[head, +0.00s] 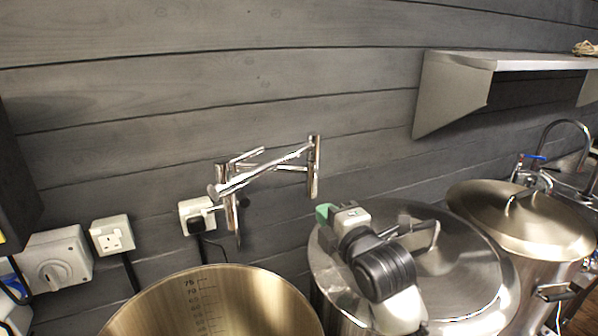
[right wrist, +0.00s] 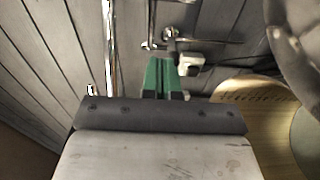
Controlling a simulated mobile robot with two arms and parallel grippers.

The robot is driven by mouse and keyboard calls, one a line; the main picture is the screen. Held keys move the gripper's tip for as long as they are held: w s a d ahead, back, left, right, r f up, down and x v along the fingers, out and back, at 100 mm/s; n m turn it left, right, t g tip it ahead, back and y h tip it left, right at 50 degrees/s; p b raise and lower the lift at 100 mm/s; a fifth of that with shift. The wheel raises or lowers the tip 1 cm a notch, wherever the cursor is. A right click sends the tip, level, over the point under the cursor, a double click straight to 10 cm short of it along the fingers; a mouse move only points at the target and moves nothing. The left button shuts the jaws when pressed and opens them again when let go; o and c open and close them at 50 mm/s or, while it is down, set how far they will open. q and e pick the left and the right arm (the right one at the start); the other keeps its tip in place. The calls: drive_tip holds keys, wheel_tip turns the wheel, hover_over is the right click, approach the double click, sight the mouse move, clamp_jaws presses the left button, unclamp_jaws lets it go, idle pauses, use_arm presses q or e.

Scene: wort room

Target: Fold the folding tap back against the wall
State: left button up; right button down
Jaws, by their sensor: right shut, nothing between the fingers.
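The folding tap (head: 265,172) is a chrome, jointed pipe on the plank wall, left of centre in the head view. Its arms are partly folded out, with one upright piece at the right (head: 314,168) and another at the left end (head: 231,200). My right gripper (head: 322,213) is just below and to the right of the tap; only a green fingertip shows there. In the right wrist view its green fingers (right wrist: 165,72) are together and empty. Chrome pipes of the tap (right wrist: 110,45) show beside and beyond them; contact cannot be told. My left gripper is out of view.
An open brass-toned pot (head: 215,300) stands below the tap. A lidded steel pot (head: 460,270) is under my right arm, with another lidded pot (head: 525,220) to its right. Sockets (head: 112,236) and a plug (head: 197,216) are on the wall. A shelf (head: 520,62) juts out upper right.

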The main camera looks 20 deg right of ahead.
drive_tip(key=p, duration=0.4)
approach(306, 174)
drive_tip(key=w+a, duration=0.3)
drive_tip(key=shift+w+d+r+p, duration=0.1)
drive_tip(key=shift+w+d+p, duration=0.2)
drive_tip(key=shift+w+p, duration=0.25)
drive_tip(key=shift+w+d+r+p, duration=0.15)
drive_tip(key=shift+w+d+p, duration=0.15)
drive_tip(key=shift+w+p, duration=0.25)
drive_tip(key=shift+w+d+f, duration=0.1)
drive_tip(key=shift+w+d, duration=0.1)
drive_tip(key=shift+d, duration=0.05)
drive_tip(key=shift+w+d+f, duration=0.1)
drive_tip(key=shift+w, duration=0.15)
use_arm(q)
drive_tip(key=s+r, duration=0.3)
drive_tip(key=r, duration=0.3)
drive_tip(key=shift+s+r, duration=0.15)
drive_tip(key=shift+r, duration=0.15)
